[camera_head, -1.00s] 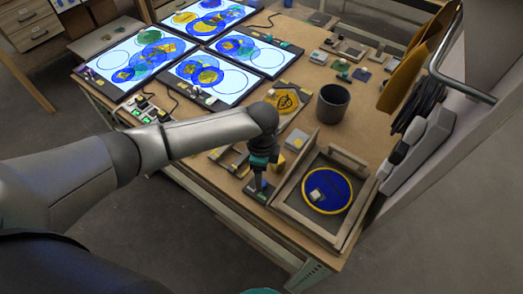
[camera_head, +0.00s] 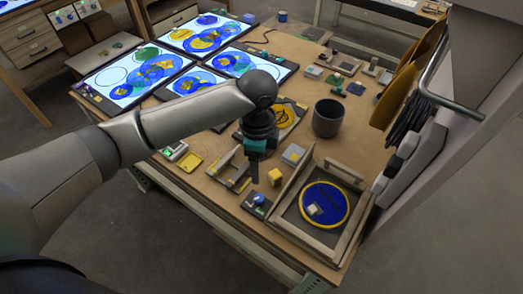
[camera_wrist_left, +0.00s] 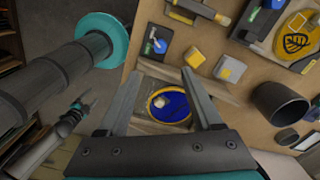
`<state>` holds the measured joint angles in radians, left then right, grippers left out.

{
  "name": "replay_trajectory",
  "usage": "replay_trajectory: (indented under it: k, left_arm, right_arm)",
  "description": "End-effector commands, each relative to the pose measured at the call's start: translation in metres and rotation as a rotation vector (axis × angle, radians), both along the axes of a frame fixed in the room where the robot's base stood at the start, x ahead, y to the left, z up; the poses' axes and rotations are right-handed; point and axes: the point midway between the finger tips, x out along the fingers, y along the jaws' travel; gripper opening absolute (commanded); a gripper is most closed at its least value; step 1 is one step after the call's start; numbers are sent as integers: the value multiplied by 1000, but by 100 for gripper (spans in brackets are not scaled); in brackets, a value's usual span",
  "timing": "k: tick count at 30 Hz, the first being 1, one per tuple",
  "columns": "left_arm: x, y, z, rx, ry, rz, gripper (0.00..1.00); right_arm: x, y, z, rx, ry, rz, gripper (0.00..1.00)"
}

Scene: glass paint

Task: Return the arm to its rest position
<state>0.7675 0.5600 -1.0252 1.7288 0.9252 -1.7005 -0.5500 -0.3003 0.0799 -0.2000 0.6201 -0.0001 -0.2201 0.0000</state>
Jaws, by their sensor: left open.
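My left arm (camera_head: 180,118) reaches in from the left across the head view. Its gripper (camera_head: 254,174) points down above the front part of the workbench, apart from the things below. In the left wrist view, the two fingers of my left gripper (camera_wrist_left: 160,80) are spread with nothing between them. Beyond them lies a wooden tray (camera_wrist_left: 150,70) with a blue disc (camera_wrist_left: 176,108) rimmed in yellow. The tray (camera_head: 357,184) and disc (camera_head: 330,215) also show in the head view, right of the gripper. My right gripper is not in the head view.
A small stand with a blue knob (camera_head: 258,200) and a yellow block (camera_head: 275,176) sit near the gripper. A dark cup (camera_head: 330,118) stands behind the tray. Lit panels (camera_head: 130,72) fill the back left. A metal rail (camera_head: 450,100) edges the right side.

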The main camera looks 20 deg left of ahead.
Motion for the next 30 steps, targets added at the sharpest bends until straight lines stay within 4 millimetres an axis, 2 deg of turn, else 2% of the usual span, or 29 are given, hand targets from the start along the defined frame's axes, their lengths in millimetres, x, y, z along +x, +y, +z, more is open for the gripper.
replay_trajectory:
  k: [8,11,16,19,23,26,30]
  left_arm:
    - [-2,-3,-2,-6,-1,1,66]
    - [-10,-14,-7,-35,-6,12,66]
    - [-37,-48,-19,-140,-35,90,66]
    - [-53,-63,-23,-207,-58,174,66]
    - [-70,-74,-25,-285,-83,314,66]
    - [-82,-74,-25,-329,-102,443,66]
    - [-100,-61,-27,-364,-126,647,66]
  right_arm:
    - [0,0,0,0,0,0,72]
    - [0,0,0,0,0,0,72]
    - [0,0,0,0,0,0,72]
    - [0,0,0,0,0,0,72]
    - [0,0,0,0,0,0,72]
    - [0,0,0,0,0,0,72]
    - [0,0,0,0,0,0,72]
